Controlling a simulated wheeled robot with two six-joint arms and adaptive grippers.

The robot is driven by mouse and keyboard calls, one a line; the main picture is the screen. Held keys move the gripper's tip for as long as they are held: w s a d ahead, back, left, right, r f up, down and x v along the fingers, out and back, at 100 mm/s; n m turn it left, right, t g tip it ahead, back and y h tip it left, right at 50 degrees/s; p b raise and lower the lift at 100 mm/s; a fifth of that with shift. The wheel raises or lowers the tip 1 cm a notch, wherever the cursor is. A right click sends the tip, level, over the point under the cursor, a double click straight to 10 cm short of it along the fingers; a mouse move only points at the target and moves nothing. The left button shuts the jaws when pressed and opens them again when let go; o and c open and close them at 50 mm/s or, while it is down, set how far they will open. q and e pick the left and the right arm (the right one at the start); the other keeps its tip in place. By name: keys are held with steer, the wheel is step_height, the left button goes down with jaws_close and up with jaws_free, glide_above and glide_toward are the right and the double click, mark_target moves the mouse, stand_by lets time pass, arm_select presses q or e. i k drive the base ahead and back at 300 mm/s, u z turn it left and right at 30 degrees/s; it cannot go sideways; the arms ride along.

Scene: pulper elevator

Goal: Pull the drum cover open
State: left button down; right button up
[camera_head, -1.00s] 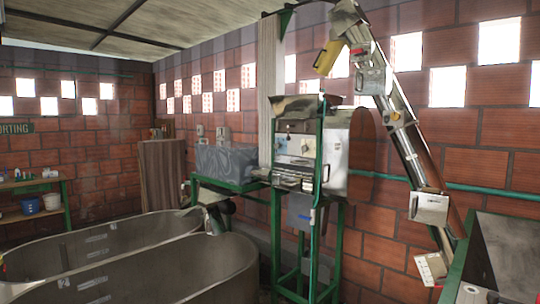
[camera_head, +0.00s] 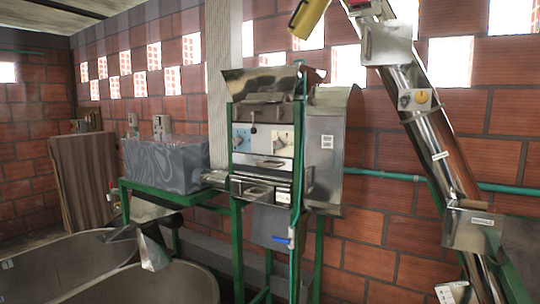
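The pulper (camera_head: 262,150) stands on a green metal frame (camera_head: 238,245) in the middle of the head view. A shiny metal housing with a rounded top edge (camera_head: 326,150) is on its right side; I cannot tell for sure whether this is the drum cover. A bent metal hopper (camera_head: 262,83) sits on top. The front panel carries small pictures and a dark knob. Neither of my grippers shows in the view.
A long metal elevator tube (camera_head: 437,140) slopes down to the right of the pulper. Metal tanks (camera_head: 75,270) fill the lower left. A grey box-like unit (camera_head: 165,163) stands on a green stand left of the pulper. A brick wall is behind.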

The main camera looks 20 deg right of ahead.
mark_target(257, 167)
steer(key=z, duration=0.5)
steer(key=i, duration=1.25)
steer(key=z, duration=0.7)
